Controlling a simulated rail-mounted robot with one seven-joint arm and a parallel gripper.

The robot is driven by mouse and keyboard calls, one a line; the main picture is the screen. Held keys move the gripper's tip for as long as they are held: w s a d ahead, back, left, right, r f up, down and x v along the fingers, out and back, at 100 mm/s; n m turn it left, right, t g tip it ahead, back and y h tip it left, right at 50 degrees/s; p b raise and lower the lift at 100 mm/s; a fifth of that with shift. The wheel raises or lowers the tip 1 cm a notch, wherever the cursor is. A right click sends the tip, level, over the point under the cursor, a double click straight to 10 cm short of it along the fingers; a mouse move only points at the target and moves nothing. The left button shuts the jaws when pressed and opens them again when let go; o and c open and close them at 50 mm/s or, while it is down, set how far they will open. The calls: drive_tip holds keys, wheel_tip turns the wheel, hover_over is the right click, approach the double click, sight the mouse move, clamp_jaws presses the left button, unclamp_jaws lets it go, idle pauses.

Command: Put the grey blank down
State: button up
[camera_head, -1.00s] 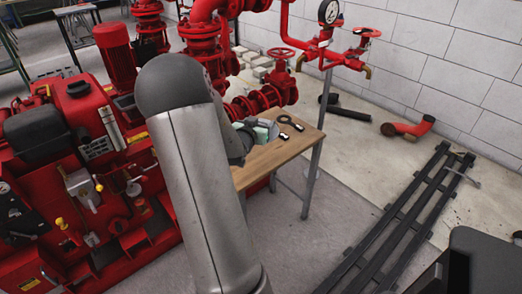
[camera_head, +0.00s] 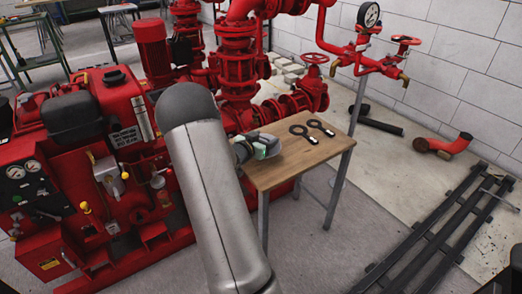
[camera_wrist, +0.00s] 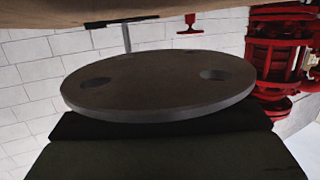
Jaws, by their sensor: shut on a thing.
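The grey blank (camera_wrist: 160,85) is a flat round disc with two holes, seen nearly edge-on in the wrist view. My gripper (camera_wrist: 165,135) is shut on its near edge; dark finger pads show below the disc. In the head view, my gripper (camera_head: 250,147) is partly hidden behind my arm, at the left part of the wooden table (camera_head: 285,172). The blank's grey edge (camera_head: 271,148) shows beside the pale green finger parts. I cannot tell whether it touches the tabletop.
Two dark handled rings (camera_head: 298,131) (camera_head: 321,127) lie on the table's far right part. A red valve and pipes (camera_head: 305,95) stand right behind the table. The red pumpset (camera_head: 100,150) is at the left. The table's front right part is bare.

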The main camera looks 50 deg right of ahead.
drive_tip(key=shift+w+f, duration=0.3)
drive_tip(key=shift+w+a+f+b, duration=0.15)
drive_tip(key=shift+f+b, duration=0.1)
drive_tip(key=shift+f, duration=0.65)
drive_tip(key=shift+w+f+b, duration=0.1)
drive_tip(key=shift+f+b, duration=0.15)
drive_tip(key=shift+f, duration=0.6)
drive_tip(key=shift+f, duration=0.2)
drive_tip(key=o, duration=1.6)
drive_tip(key=shift+c, duration=0.2)
drive_tip(key=shift+r, duration=0.1)
drive_tip(key=p+v, duration=0.2)
drive_tip(key=v, duration=1)
